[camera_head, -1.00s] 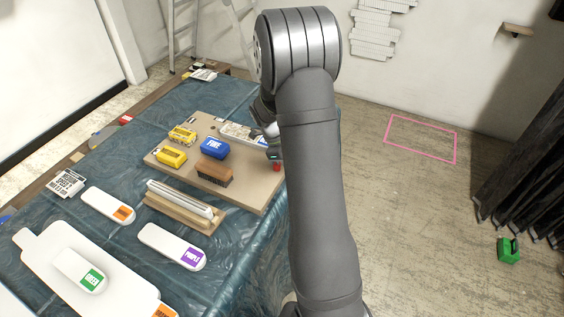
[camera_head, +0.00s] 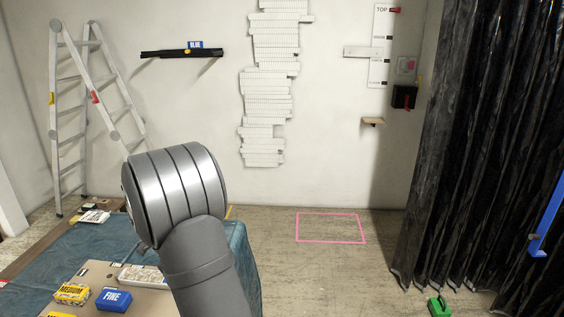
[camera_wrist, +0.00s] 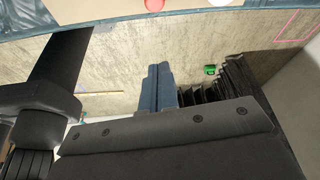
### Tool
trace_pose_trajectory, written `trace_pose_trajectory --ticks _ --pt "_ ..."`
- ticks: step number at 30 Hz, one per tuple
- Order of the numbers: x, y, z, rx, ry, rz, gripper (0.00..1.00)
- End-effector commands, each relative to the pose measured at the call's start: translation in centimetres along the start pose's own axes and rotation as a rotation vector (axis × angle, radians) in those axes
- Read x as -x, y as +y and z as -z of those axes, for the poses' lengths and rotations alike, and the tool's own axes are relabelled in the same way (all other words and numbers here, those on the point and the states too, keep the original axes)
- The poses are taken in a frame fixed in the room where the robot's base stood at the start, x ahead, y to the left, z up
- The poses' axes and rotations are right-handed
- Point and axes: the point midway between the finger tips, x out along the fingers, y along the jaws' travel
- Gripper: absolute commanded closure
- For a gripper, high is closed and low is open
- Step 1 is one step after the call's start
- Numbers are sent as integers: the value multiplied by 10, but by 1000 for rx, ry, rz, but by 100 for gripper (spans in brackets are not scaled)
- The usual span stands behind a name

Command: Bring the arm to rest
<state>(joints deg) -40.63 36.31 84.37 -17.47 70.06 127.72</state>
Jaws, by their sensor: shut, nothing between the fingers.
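My arm (camera_head: 205,265) rises from the bottom of the head view, its grey ribbed joint (camera_head: 175,195) in front of the table's far right part. My gripper is hidden in the head view. In the wrist view, my gripper (camera_wrist: 160,70) shows as two blue-grey fingers pressed together, with nothing between them. The floor lies behind the fingertips, and they look clear of any object.
The blue-covered table (camera_head: 60,245) holds a board with a blue FINE block (camera_head: 114,299) and a yellow block (camera_head: 72,293). Black curtains (camera_head: 455,150) hang right, near a green object (camera_head: 438,306). Floor inside the pink outline (camera_head: 330,228) is clear.

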Motion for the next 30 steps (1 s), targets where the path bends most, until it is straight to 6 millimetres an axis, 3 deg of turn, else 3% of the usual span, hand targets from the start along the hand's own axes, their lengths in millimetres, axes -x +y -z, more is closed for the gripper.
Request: trace_pose_trajectory --ticks 7,19,24,30 --pt "-21 2 0 0 2 -3 100" --pt "-98 8 0 0 3 -4 100" --pt "-91 1 -26 2 -1 2 100" --pt "-87 -2 -36 0 0 -1 100"
